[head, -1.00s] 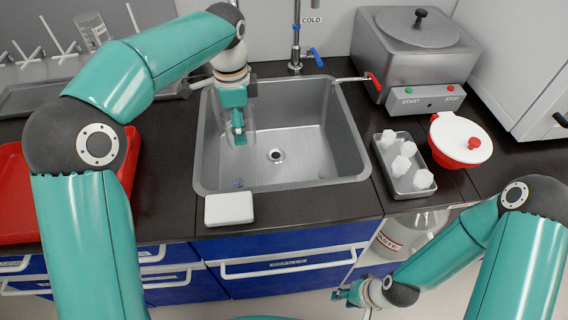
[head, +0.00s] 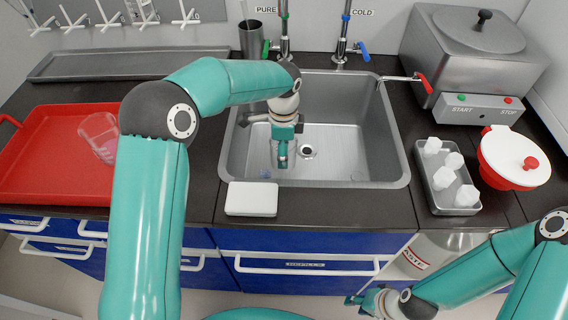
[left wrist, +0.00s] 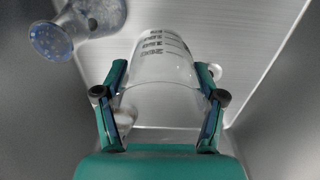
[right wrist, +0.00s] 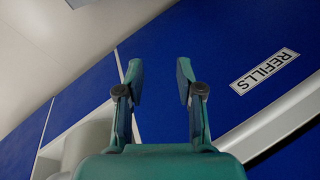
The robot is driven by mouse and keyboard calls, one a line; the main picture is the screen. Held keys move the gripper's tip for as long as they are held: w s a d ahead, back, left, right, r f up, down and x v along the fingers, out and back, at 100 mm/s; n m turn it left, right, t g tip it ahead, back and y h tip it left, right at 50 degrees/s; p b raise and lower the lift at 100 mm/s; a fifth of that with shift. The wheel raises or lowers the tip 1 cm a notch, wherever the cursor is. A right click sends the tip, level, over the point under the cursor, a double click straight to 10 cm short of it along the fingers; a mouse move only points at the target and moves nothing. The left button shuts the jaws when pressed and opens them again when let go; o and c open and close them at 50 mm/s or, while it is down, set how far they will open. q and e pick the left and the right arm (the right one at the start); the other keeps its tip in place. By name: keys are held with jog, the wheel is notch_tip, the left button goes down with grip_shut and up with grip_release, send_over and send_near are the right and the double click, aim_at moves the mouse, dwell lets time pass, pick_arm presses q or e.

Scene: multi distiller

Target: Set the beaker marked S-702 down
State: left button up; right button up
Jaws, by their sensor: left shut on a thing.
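My left gripper (head: 282,158) is down inside the steel sink (head: 345,160), left of the drain. In the left wrist view my left gripper (left wrist: 161,74) is shut on a clear glass beaker (left wrist: 160,45), one finger on each side. The beaker has dark graduation marks; I cannot read S-702 on it. Whether it touches the sink floor is unclear. My right gripper (right wrist: 160,70) is open and empty, low in front of the blue drawers.
A glass flask (left wrist: 75,30) is close to the held beaker. A grey tray of white pieces (head: 447,178) and a red-and-white lidded bowl (head: 514,158) stand right. Taps rise behind the sink.

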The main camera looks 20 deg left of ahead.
pick_arm(q)
notch_tip(320, 180, down, 6)
jog(key=shift+r, duration=0.2)
jog(key=o, duration=1.8)
jog(key=shift+r, duration=0.1)
notch_tip(320, 180, up, 12)
jog(key=shift+p, duration=0.4)
